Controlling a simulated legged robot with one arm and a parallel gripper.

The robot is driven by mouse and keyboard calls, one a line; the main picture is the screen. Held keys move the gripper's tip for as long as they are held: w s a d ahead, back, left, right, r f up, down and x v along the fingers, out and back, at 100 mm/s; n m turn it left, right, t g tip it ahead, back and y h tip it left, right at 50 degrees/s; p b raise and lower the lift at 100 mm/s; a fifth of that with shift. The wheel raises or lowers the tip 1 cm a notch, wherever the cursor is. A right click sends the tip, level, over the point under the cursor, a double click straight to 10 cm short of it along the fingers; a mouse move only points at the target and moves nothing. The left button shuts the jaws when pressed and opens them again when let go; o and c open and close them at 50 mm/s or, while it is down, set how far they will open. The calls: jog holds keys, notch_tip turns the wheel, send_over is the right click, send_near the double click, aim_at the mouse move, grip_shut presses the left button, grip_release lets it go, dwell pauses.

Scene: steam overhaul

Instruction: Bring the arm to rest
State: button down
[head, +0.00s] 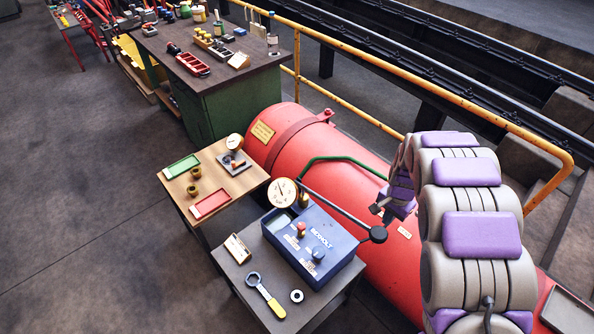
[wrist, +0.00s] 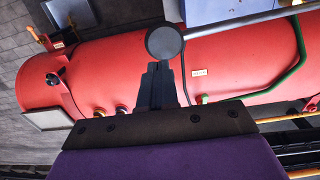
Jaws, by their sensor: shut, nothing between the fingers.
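My arm, in grey and purple segments, is folded at the right of the head view. My gripper (head: 376,210) is dark and small there, above the red cylinder (head: 285,125). In the wrist view my gripper (wrist: 158,72) points up the picture with its fingers together and nothing between them. A round black knob (head: 378,234) on the end of a dark lever shows close to the fingertips. In the wrist view the knob (wrist: 165,42) overlaps the tips; I cannot tell whether they touch.
A blue tester box (head: 312,245) with a gauge stands on a small dark table, beside a yellow-handled wrench (head: 266,296). A wooden table (head: 222,168) holds green and red trays. A green workbench (head: 215,90) stands behind. A yellow rail (head: 400,72) runs behind the cylinder. The floor at left is clear.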

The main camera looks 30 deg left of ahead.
jog(key=s+d+r+n+b, duration=0.1)
jog(key=s+d+r+b, duration=0.2)
jog(key=s+d+r, duration=0.95)
jog(key=s+d+r+n+g+b, duration=0.1)
jog(key=s+r, duration=0.1)
jog(key=s, duration=1.1)
jog(key=s+d+r+n+b, duration=0.2)
jog(key=s+r, duration=0.1)
jog(key=s, duration=1.1)
jog(key=shift+s+g, duration=0.2)
jog(key=shift+g, duration=0.2)
dwell(0.7)
